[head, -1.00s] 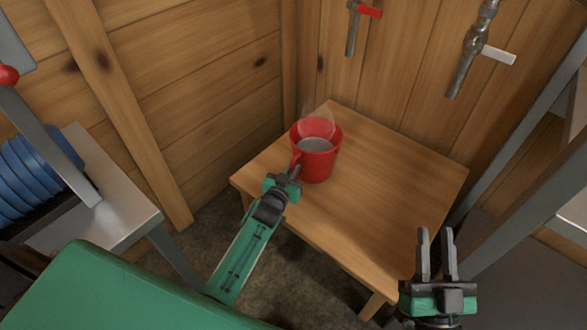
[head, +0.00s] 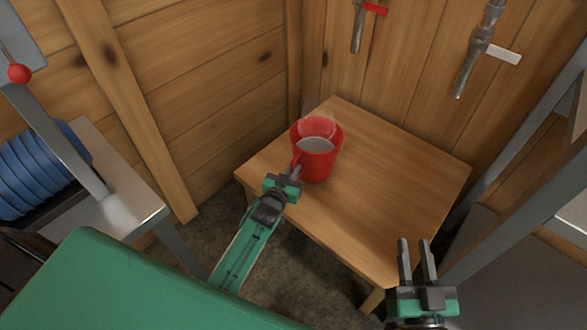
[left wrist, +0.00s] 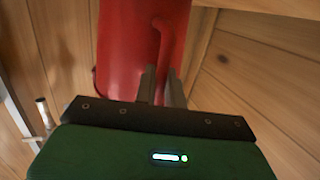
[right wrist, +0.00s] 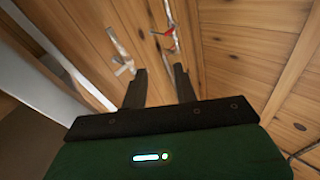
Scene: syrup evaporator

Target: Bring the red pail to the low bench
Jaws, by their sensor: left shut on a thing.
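The red pail (head: 318,165) holds grey liquid with a faint haze above it and appears upright over the back left part of the low wooden bench (head: 390,190). I cannot tell whether its base touches the bench top. My left gripper (head: 293,174) is shut on the pail's handle, on its near left side. In the left wrist view the red wall of the pail (left wrist: 125,50) rises just beyond the fingers (left wrist: 161,88). My right gripper (head: 417,262) is open and empty, by the bench's front right edge. Its parted fingers also show in the right wrist view (right wrist: 160,88).
Plank walls meet behind the bench. A red-handled tap (head: 358,28) and a white-handled tap (head: 478,50) hang on the back wall. A metal stand (head: 125,200) with blue ribbed things (head: 35,172) is at left. Metal framing (head: 520,180) stands at right. The bench's middle and right are clear.

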